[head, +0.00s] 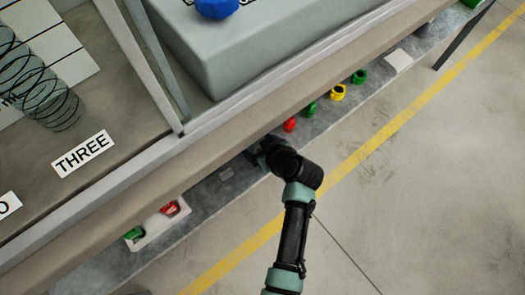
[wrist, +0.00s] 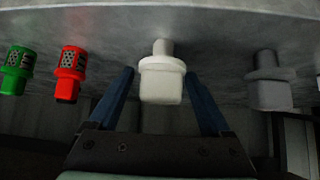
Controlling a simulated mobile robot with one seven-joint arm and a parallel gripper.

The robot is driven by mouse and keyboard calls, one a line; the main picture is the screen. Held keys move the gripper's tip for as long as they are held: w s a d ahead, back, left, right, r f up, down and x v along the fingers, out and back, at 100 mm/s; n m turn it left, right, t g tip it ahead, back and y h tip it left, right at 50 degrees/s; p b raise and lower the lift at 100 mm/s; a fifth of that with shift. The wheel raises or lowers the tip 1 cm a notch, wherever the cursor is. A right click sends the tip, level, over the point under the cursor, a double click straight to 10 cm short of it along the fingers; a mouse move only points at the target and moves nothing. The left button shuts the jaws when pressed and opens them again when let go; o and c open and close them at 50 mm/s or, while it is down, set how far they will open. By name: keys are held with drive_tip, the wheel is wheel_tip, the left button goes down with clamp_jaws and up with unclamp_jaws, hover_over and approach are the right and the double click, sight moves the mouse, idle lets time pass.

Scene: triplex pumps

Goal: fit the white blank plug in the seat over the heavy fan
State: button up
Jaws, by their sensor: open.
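The white blank plug (wrist: 161,82) shows in the wrist view, a wide pale block with a narrower stub touching the grey stone-like surface (wrist: 220,18). My gripper (wrist: 159,74) is open, with one blue finger on each side of the plug and visible gaps to it. In the head view my gripper is mostly hidden at the end of my arm, by the bench edge, and the white plug is not seen there. I cannot make out the heavy fan or its seat in either view.
In the wrist view a red plug (wrist: 70,73) and green plug (wrist: 18,70) stand left, a grey plug (wrist: 269,82) right. In the head view a white tray (head: 146,240) holds red and green pieces. A THREE label (head: 83,153) lies on the bench. Open floor is right.

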clamp_jaws()
idle(0.4)
